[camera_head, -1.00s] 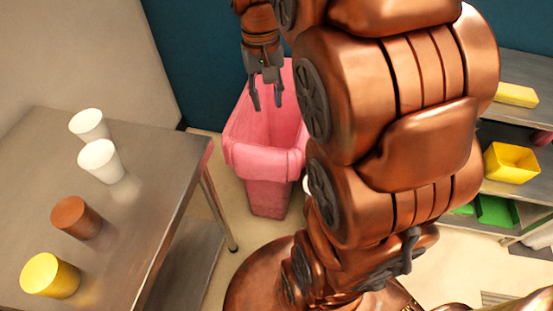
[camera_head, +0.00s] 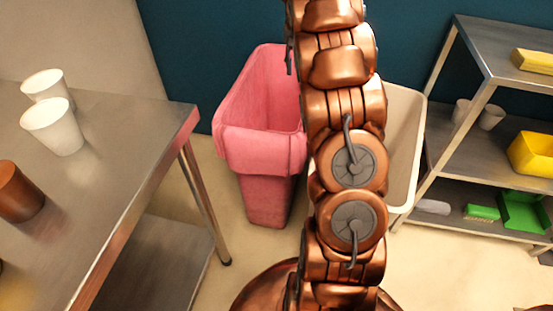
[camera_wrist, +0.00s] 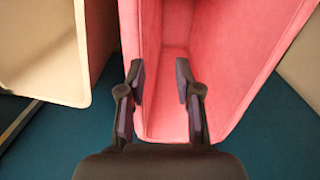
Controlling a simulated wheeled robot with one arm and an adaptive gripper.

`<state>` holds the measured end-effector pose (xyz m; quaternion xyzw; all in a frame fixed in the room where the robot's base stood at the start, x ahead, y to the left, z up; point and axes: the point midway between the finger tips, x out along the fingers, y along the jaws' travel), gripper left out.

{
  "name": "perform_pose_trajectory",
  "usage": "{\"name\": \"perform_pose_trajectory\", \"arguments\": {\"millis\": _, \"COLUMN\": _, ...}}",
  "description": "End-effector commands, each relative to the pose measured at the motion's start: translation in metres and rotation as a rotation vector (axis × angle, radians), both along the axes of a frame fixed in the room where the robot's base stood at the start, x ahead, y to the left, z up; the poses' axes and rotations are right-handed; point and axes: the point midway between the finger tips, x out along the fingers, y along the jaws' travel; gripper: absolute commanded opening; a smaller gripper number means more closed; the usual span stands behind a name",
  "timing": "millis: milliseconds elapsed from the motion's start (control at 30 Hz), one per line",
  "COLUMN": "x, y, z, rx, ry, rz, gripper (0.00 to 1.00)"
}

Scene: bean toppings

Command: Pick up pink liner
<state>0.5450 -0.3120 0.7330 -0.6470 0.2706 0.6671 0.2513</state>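The pink liner (camera_head: 262,150) is a tall pink bin-shaped thing with a wide folded rim, standing on the floor between the metal table and my arm. My arm hides its right side in the head view. In the wrist view the pink liner (camera_wrist: 225,60) opens below my gripper, and its inside walls and bottom show. My gripper (camera_wrist: 160,77) is open, with its two dark fingers apart over the liner's near edge. Nothing is seen between the fingers. In the head view my gripper is mostly hidden behind my arm, with only a dark bit beside the arm's top.
A beige bin (camera_head: 405,150) stands right of the pink liner, partly behind my arm. A metal table (camera_head: 120,175) at left holds white cups (camera_head: 52,126) and a brown cup (camera_head: 18,192). A metal shelf (camera_head: 470,140) at right holds yellow and green containers.

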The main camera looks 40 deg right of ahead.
Motion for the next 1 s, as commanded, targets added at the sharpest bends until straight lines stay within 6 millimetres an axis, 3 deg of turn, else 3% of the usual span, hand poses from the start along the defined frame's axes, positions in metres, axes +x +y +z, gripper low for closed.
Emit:
{"name": "perform_pose_trajectory", "arguments": {"millis": 33, "x": 0.005, "y": -0.014, "z": -0.024, "rx": 0.000, "ry": -0.007, "rz": -0.015, "gripper": 0.34}}
{"name": "perform_pose_trajectory", "arguments": {"millis": 100, "x": 0.009, "y": -0.029, "z": -0.043, "rx": 0.005, "ry": -0.010, "rz": -0.032, "gripper": 0.34}}
{"name": "perform_pose_trajectory", "arguments": {"millis": 233, "x": 0.016, "y": -0.052, "z": -0.068, "rx": 0.009, "ry": -0.021, "rz": -0.060, "gripper": 0.34}}
{"name": "perform_pose_trajectory", "arguments": {"millis": 400, "x": 0.020, "y": -0.070, "z": -0.085, "rx": 0.010, "ry": -0.035, "rz": -0.080, "gripper": 0.34}}
{"name": "perform_pose_trajectory", "arguments": {"millis": 1000, "x": 0.022, "y": -0.075, "z": -0.129, "rx": 0.012, "ry": -0.038, "rz": -0.087, "gripper": 0.34}}
